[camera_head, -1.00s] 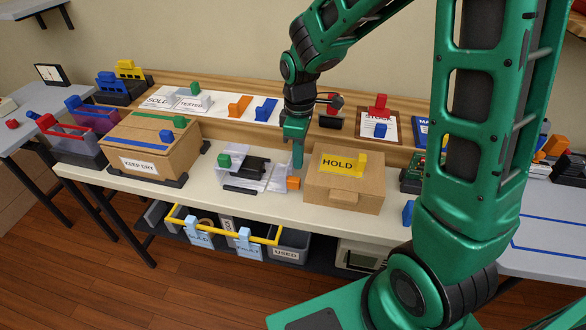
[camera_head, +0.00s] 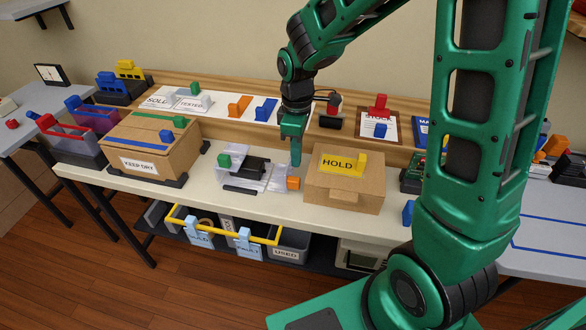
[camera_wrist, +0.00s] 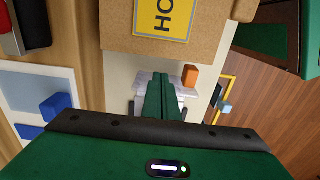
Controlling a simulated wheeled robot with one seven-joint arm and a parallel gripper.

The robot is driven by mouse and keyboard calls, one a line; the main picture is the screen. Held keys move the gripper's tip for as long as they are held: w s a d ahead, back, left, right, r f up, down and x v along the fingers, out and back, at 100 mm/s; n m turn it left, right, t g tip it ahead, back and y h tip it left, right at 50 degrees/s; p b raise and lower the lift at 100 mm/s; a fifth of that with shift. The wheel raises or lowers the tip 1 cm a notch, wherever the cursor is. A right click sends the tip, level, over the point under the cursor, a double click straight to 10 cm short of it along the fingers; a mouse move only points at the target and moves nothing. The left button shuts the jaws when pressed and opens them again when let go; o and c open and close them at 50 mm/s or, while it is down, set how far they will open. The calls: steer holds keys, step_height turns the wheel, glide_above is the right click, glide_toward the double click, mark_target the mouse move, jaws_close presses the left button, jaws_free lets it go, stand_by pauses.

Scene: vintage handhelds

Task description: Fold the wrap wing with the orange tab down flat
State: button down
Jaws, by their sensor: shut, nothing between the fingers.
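The clear wrap (camera_head: 271,181) lies on the bench with a dark handheld (camera_head: 250,166) in its middle. A green tab (camera_head: 224,160) marks its left wing. The orange tab (camera_head: 293,183) sits low at the right end of the other wing; it also shows in the wrist view (camera_wrist: 190,77). My gripper (camera_head: 295,162) points down, shut and empty, just behind the orange tab at the wrap's right side. In the wrist view, its fingers (camera_wrist: 160,78) hide part of the wrap. I cannot tell whether they touch the wing or how flat it lies.
A cardboard HOLD box (camera_head: 343,190) stands close on the right. The KEEP DRY box (camera_head: 150,148) stands on the left. A raised wooden shelf with cards and colored blocks runs behind. Bins with a yellow rail (camera_head: 225,231) are below the bench front.

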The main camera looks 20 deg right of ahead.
steer(key=shift+w+a+r, duration=0.3)
steer(key=shift+a+r, duration=0.1)
steer(key=shift+r, duration=0.15)
steer(key=shift+a+r, duration=0.1)
steer(key=shift+w+a+r, duration=0.4)
steer(key=shift+a, duration=0.1)
steer(key=shift+w+a+r, duration=0.35)
steer(key=shift+w+a, duration=0.1)
steer(key=shift+a, duration=0.2)
steer(key=shift+w+a+r, duration=0.2)
steer(key=shift+w+a, duration=0.25)
steer(key=shift+a, duration=0.25)
